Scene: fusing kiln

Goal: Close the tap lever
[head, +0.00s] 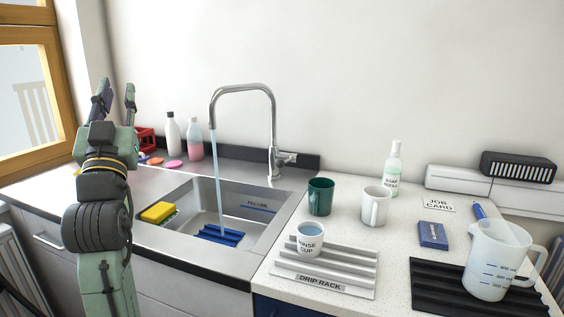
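The chrome tap (273,112) stands behind the sink with a tall curved spout. Its short lever (288,157) sticks out to the right, low on the tap body. A stream of water (218,175) runs from the spout into the sink (262,232). My gripper (117,90) is raised at the left, pointing up and away from me, with its two fingers apart and nothing between them. It is left of the sink, well away from the lever.
A green mug (320,196), a white mug (375,205) and a soap bottle (393,168) stand right of the tap. The rinse cup (310,240) sits on the drip rack (340,284).

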